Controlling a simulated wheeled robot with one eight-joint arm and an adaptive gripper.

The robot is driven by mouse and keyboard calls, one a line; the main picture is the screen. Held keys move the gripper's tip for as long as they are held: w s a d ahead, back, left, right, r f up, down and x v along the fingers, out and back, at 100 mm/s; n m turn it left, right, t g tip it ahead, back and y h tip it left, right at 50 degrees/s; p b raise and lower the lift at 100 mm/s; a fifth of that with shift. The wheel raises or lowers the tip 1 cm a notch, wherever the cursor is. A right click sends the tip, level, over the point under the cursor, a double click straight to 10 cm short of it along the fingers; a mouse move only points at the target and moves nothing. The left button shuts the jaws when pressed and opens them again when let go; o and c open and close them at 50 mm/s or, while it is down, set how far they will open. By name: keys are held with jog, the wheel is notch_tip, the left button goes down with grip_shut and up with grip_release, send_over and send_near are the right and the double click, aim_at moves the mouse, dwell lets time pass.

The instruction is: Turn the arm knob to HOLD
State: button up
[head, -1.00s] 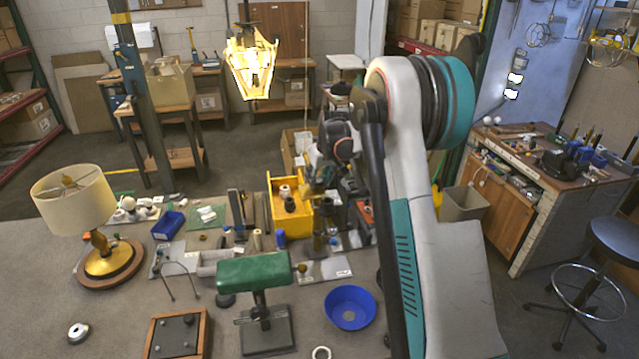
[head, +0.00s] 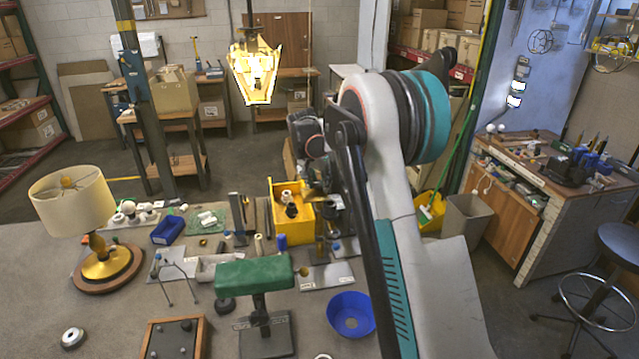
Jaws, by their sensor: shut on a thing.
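My gripper (head: 322,182) is small, dark and partly hidden behind my own arm, near the right side of the yellow bin. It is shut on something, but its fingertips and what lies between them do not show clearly. A small brownish knob (head: 303,271) sticks out at the right end of the green lamp shade (head: 254,273), on a dark stand (head: 266,335). My gripper is apart from it. I cannot tell whether this is the arm knob, and no HOLD mark can be read. A labelled grey plate (head: 328,278) lies behind the blue bowl.
The yellow bin (head: 280,230) holds small parts. Dark upright posts (head: 320,245) stand beside it. The blue bowl (head: 351,314), a wooden tray (head: 148,343) and a cream-shaded lamp (head: 72,200) stand on the table. The table's left front is mostly clear.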

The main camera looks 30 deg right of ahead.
jog(key=shift+w+m+g, duration=0.1)
jog(key=shift+m+g, duration=0.2)
jog(key=shift+m, duration=0.3)
jog(key=o, duration=1.1)
jog(key=shift+a, duration=0.1)
jog(key=shift+c, duration=0.2)
jog(key=v, duration=1.2)
jog(key=shift+a, duration=0.15)
jog(key=shift+f, duration=0.1)
